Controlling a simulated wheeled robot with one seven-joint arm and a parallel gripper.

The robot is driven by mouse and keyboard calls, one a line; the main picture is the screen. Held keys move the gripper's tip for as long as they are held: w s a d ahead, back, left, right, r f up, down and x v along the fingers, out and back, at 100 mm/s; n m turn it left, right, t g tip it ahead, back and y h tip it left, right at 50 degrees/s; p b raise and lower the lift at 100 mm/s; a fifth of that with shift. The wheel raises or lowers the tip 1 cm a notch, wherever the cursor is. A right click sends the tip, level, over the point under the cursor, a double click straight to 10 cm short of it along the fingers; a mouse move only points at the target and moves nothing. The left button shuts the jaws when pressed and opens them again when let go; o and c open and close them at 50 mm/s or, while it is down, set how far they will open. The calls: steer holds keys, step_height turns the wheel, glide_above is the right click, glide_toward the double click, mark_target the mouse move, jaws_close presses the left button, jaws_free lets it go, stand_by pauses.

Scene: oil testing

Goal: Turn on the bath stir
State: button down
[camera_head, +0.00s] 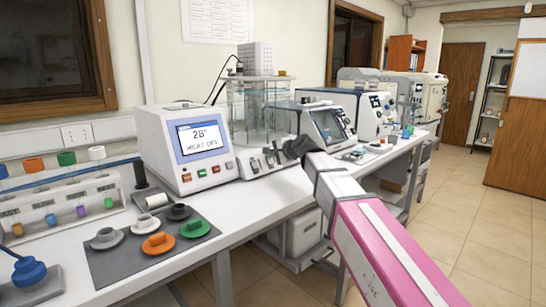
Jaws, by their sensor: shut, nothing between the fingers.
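The clear glass bath (250,103) stands on the white bench, with a grey ribbed unit (255,58) on top. Its white base carries several small dark switches or knobs (268,158) on the front; which one is for the stir cannot be read. A white control box (184,148) left of the bath has a screen (199,138) reading 28° and HEAT OFF, with small coloured buttons below. My gripper (290,150) is shut and empty, at the right end of the bath base's front. I cannot tell whether it touches the base. It hides part of the base there.
A grey mat (125,262) with grey, orange and green lidded pieces lies at front left. A rack with coloured caps (60,205) stands far left. Several instruments (328,122) line the bench to the right. The floor (470,220) at right is clear.

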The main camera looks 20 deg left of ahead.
steer(key=shift+d, duration=0.1)
steer(key=s+d+r, duration=0.6)
steer(key=d+r, duration=0.2)
steer(key=d, duration=0.1)
steer(key=shift+d, duration=0.4)
